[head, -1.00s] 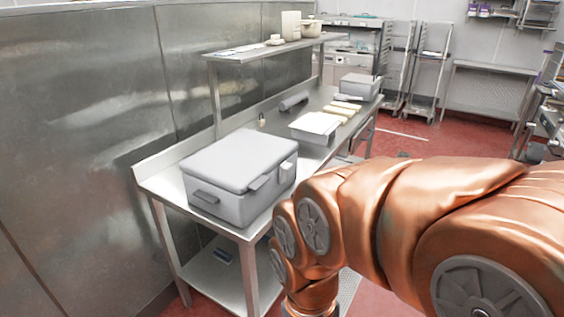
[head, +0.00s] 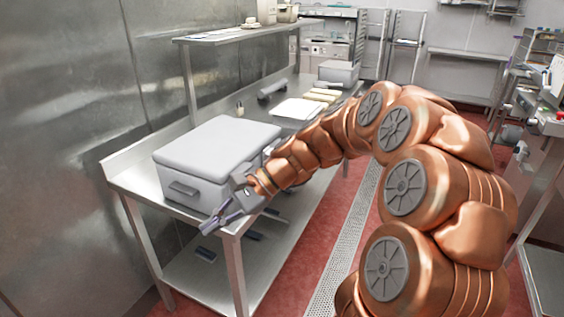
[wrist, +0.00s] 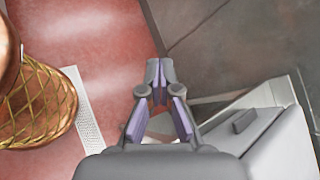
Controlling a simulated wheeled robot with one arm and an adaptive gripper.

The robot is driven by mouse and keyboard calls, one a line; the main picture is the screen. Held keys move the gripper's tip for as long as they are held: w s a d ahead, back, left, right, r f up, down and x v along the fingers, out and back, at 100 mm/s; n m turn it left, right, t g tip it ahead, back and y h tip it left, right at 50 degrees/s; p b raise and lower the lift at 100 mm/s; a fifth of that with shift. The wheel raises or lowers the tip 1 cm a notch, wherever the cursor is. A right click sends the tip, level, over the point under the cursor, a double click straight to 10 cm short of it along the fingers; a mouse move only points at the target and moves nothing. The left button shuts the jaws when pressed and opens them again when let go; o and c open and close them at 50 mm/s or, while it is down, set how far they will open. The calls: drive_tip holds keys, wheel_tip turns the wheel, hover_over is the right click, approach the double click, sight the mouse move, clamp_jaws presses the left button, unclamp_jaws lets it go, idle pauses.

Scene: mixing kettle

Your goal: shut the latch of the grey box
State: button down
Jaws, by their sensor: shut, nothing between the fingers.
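The grey box (head: 215,145) stands on the near end of the steel table with its lid down. A handle (head: 184,190) juts from its near short side. In the wrist view part of the box (wrist: 285,150) and its handle (wrist: 243,121) show at the lower right. My gripper (head: 207,229) is in front of the box's right side, over the table's front edge, fingers pointing down-left. In the wrist view my gripper (wrist: 158,70) has its fingertips together and empty. My gripper and wrist cover most of the latch side, so I cannot tell how the latch stands.
The steel table (head: 135,178) runs back along a metal wall, with a raised shelf (head: 245,33) above. A pale tray (head: 297,108), a dark grey cylinder (head: 271,91) and a smaller grey box (head: 338,71) stand farther back.

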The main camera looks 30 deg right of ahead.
drive_tip(key=w+d+f+m+t+b, duration=0.1)
drive_tip(key=w+d+m+t, duration=0.25)
drive_tip(key=d, duration=0.55)
drive_tip(key=w+d+f+m+t+b, duration=0.1)
drive_tip(key=w+d+m+t, duration=0.25)
drive_tip(key=d, duration=0.45)
drive_tip(key=w+d+f+m+t+b, duration=0.1)
drive_tip(key=w+d+m+t+b, duration=0.25)
drive_tip(key=d, duration=0.55)
drive_tip(key=d+f+m+t+h+p, duration=0.15)
drive_tip(key=d+m+t, duration=0.35)
drive_tip(key=d, duration=0.7)
drive_tip(key=w+a+p, duration=0.1)
drive_tip(key=w+a, duration=0.2)
drive_tip(key=w, duration=0.3)
drive_tip(key=w+a+m+g+p, duration=0.1)
drive_tip(key=w+a, duration=0.3)
drive_tip(key=w, duration=0.1)
drive_tip(key=shift+w+h, duration=0.35)
drive_tip(key=shift+r, duration=0.15)
